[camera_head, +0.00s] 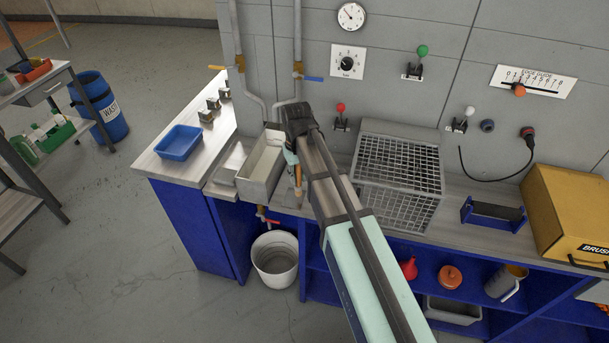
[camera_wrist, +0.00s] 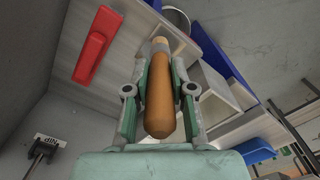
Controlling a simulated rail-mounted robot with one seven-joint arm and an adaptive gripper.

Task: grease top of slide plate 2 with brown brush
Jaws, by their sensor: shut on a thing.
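My gripper (camera_head: 293,163) is shut on a brown handle (camera_wrist: 159,95), which stands between its two fingers in the wrist view. In the head view the same orange-brown handle (camera_head: 297,178) shows below the gripper, just right of the grey open trough. Its bristles cannot be made out. Small metal blocks with dark parts (camera_head: 208,115) stand in a row on the bench at left, apart from my gripper. No number is readable on them, so I cannot tell which, if any, is slide plate 2.
A grey trough (camera_head: 262,168), a wire cage (camera_head: 398,165) and a blue tray (camera_head: 178,142) stand on the bench. Pipes (camera_head: 297,40) run down the wall behind my gripper. A white bucket (camera_head: 275,262) stands below. A yellow box (camera_head: 570,215) is at right. Bare bench lies around the blue tray.

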